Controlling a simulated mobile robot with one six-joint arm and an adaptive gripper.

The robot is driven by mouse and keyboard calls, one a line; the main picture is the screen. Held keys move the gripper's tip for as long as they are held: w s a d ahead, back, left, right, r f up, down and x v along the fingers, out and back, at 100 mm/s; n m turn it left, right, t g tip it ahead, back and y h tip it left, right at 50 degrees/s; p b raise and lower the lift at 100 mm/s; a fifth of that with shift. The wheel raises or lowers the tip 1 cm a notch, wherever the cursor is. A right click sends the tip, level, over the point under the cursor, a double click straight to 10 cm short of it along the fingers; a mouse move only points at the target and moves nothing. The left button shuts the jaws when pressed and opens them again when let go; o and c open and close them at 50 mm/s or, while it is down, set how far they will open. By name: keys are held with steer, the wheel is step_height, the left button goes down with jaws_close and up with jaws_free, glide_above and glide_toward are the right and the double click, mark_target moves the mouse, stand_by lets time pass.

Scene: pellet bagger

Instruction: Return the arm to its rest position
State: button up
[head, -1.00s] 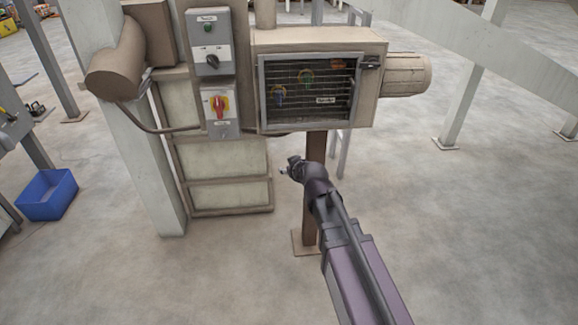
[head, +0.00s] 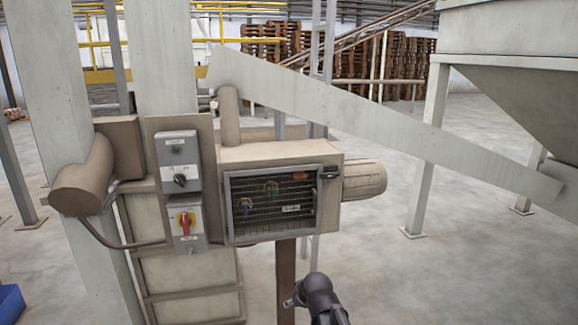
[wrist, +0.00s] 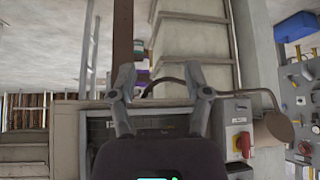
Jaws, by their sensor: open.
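My gripper (head: 296,291) shows at the bottom of the head view, at the end of my dark arm, just below and right of the caged machine box. In the wrist view my gripper (wrist: 165,84) has its two fingers spread apart, with nothing between them. The wrist view appears upside down relative to the head view. The caged box (head: 275,204) lies behind the gripper, and I see a gap between them in the head view. Most of my arm is out of frame below.
Left of the cage are a grey switch box (head: 178,163) and a box with a red-and-yellow rotary switch (head: 187,230). A motor (head: 363,180) sticks out right of the cage. A white beam (head: 400,128) slopes across behind. Open floor (head: 400,275) lies to the right.

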steer(key=s+d+r+m+g+h+p, duration=0.1)
steer(key=s+d+m+g+h+p, duration=0.2)
steer(key=s+d, duration=1)
steer(key=d+m+g+p, duration=0.1)
steer(key=d+m+g, duration=0.1)
steer(key=g, duration=0.1)
steer(key=shift+s+r, duration=0.2)
steer(key=shift+s, duration=0.2)
stand_by(0.8)
